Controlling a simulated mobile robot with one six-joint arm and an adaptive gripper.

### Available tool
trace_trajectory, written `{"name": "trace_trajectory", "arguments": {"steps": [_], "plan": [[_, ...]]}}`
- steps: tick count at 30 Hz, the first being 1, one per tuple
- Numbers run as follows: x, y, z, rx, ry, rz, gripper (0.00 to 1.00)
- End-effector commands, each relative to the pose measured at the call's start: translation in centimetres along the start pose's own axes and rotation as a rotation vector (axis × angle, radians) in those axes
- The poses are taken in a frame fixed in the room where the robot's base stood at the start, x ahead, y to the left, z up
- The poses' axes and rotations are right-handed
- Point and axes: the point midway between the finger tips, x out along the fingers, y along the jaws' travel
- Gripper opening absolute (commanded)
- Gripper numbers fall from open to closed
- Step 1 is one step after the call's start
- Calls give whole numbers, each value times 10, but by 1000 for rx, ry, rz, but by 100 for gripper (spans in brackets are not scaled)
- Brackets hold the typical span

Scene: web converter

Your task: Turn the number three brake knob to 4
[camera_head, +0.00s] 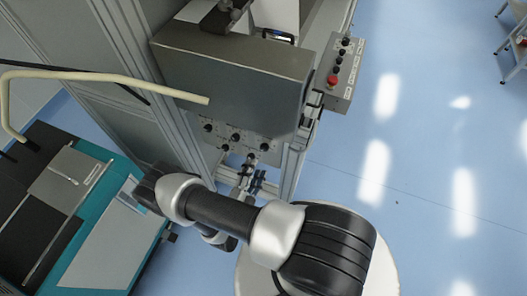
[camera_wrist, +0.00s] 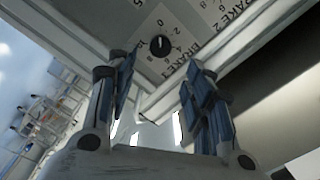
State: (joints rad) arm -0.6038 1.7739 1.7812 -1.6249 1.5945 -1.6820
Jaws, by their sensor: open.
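The knob panel (camera_head: 227,152) is on the machine's front, below a grey metal box, with several small black knobs. The head view is too small to read which is number three. In the wrist view, a round black knob (camera_wrist: 159,45) with a light pointer line sits on the panel, with printed digits beside it. Labels reading BRAKE 1 (camera_wrist: 181,66) and BRAKE 2 (camera_wrist: 228,18) are near it; no BRAKE 3 label is readable. My gripper (camera_wrist: 158,62) is open and empty, its fingers either side of this knob in the picture, apparently short of it. It also shows below the panel (camera_head: 252,183).
The grey metal box (camera_head: 232,85) overhangs the panel. Metal frame posts (camera_head: 291,170) stand to its right. A control box (camera_head: 343,72) with a red button is at upper right. A teal machine (camera_head: 105,225) stands at left.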

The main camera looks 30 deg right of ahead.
Motion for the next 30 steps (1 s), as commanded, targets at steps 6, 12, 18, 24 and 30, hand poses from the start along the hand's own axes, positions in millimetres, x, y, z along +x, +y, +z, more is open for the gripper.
{"name": "trace_trajectory", "arguments": {"steps": [6, 12, 18, 24, 30], "plan": [[40, 2, -1, 2, 6, 4, 47], [70, 1, -1, 2, 5, 3, 47], [87, 0, 0, 2, 2, 1, 47], [90, 0, 0, 1, 0, 0, 47], [90, 0, 0, 1, 0, 0, 43]]}}
